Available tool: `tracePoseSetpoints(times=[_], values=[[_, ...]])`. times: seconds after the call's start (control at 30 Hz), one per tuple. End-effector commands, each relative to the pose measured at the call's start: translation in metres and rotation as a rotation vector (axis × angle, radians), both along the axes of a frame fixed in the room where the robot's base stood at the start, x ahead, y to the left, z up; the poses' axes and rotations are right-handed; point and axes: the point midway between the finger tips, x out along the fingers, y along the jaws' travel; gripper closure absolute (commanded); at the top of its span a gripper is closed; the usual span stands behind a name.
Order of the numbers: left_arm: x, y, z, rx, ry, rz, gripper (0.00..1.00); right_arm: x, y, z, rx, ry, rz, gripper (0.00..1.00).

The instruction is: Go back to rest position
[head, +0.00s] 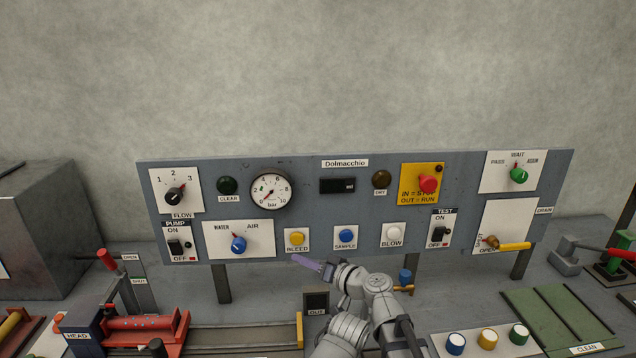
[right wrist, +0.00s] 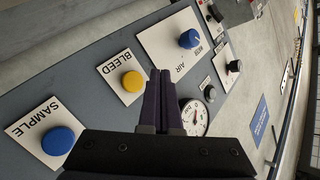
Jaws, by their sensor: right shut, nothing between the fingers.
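My right gripper (head: 304,262) is in front of the lower middle of the grey-blue control panel (head: 300,185), just below the yellow BLEED button (head: 297,238). Its fingers are together and hold nothing. In the right wrist view its dark fingers (right wrist: 163,88) point at the panel, beside the yellow BLEED button (right wrist: 133,82) and near the round gauge (right wrist: 196,117). I cannot tell whether the fingertips touch the panel. My left gripper does not show in either view.
The panel carries knobs, several buttons, a red stop button (head: 428,183) and a yellow-handled drain valve (head: 514,246). A grey metal box (head: 45,230) stands at left. A red fixture (head: 140,327) and a green ribbed plate (head: 560,318) lie on the bench.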

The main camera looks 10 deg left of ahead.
Motion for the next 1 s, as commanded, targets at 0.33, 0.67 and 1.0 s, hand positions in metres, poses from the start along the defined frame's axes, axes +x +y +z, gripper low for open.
tracePoseSetpoints(times=[0.33,0.67,1.0], values=[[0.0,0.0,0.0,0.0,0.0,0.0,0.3,-0.051,-0.1,-0.095,-0.401,0.245,0.019,1.0],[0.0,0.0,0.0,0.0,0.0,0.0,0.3,-0.115,-0.249,-0.172,-0.832,0.631,-0.169,1.0],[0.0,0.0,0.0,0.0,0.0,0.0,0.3,-0.163,-0.342,-0.187,-1.052,0.864,-0.376,1.0]])
